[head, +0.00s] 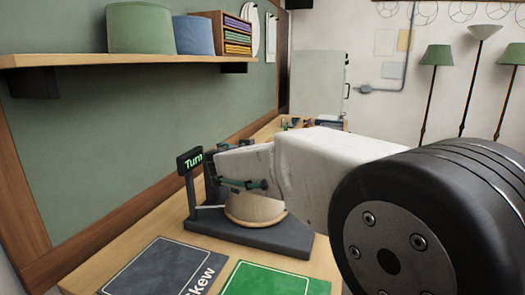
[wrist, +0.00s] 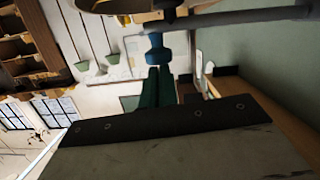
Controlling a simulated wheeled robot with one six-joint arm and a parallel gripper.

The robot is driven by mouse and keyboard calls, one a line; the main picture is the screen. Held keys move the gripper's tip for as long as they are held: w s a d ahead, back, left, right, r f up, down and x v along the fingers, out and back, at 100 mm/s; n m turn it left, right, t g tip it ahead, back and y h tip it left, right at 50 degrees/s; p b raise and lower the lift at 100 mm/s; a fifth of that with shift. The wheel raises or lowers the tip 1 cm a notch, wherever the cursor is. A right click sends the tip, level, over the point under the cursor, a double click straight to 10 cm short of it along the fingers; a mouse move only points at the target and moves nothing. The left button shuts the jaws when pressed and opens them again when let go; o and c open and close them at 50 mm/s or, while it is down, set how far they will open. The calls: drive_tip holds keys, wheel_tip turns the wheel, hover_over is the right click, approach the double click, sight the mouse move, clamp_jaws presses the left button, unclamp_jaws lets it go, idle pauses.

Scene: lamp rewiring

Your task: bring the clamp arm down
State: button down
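A clamp fixture with a dark base (head: 240,232) stands on the bench, with a pale round lamp part (head: 254,207) on it. In the head view my arm covers much of the fixture, and the clamp arm cannot be made out clearly there. In the wrist view a grey bar (wrist: 250,18), seemingly the clamp arm, crosses the top, with a blue waisted piece (wrist: 155,46) by it. My gripper (wrist: 158,68) shows two dark green fingers side by side with no clear gap, their tips at the blue piece. Whether they touch it is unclear.
A dark mat (head: 150,268) and a green mat (head: 265,280) lie on the near bench. A shelf (head: 120,58) with round boxes hangs above on the left.

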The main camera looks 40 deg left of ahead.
drive_tip(key=shift+d+f, duration=0.1)
drive_tip(key=shift+f, duration=0.3)
drive_tip(key=s+d+r, duration=0.3)
drive_tip(key=s+r, duration=0.3)
drive_tip(key=s, duration=0.3)
drive_tip(key=shift+s+r, duration=0.25)
drive_tip(key=shift+r, duration=0.1)
